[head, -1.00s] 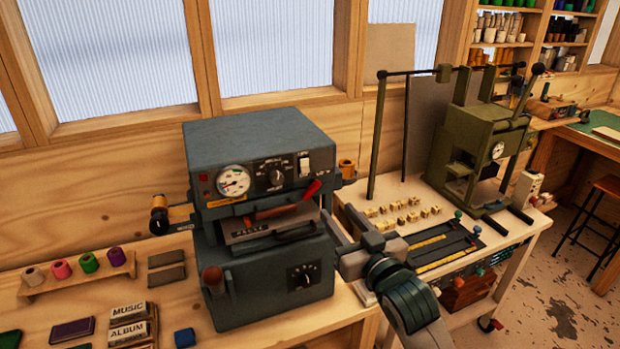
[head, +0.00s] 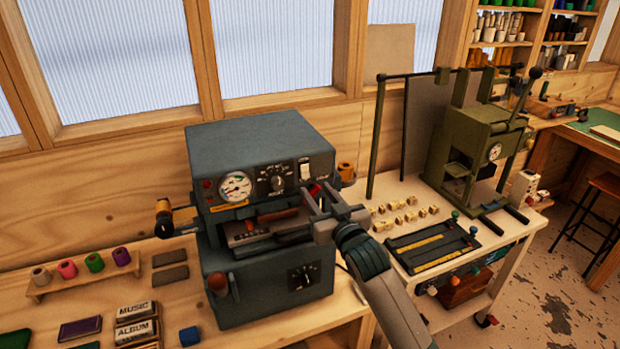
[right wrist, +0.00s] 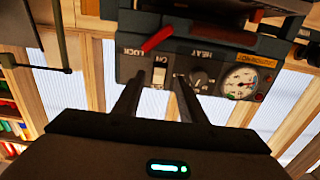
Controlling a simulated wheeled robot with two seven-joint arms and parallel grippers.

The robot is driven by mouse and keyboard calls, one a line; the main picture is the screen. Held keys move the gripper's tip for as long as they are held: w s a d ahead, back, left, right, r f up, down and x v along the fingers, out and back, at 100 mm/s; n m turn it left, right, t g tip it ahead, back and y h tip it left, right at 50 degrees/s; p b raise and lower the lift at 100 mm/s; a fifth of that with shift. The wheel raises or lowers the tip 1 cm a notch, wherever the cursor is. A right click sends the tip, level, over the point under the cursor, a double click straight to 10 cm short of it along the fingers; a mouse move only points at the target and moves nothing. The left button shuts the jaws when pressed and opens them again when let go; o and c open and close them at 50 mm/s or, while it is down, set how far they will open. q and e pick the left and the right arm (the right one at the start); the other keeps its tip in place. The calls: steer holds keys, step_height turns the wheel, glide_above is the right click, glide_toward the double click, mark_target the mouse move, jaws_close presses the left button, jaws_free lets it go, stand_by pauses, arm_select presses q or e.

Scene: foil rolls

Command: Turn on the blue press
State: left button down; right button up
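The blue-grey press (head: 262,140) stands on the wooden bench. Its front panel carries a round gauge (head: 235,187), a dial (head: 277,183) and a white rocker switch (head: 305,171). In the right wrist view the switch (right wrist: 160,75), marked ON, appears upside down between a red lever (right wrist: 158,38) and my fingertips. My right gripper (head: 318,192) is open and empty in front of the panel, just below the switch in the head view. In the right wrist view its two fingers (right wrist: 157,92) point at the panel, one toward each side of the switch. Contact cannot be told. My left gripper is out of view.
A green press (head: 475,150) stands on the cart at the right, with small type blocks (head: 405,215) before it. A rack of foil rolls (head: 85,272), label blocks (head: 135,325) and a blue block (head: 189,336) lie on the bench at left.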

mark_target(306, 177)
steer(key=shift+p+x, duration=0.85)
steer(key=shift+x, duration=1.85)
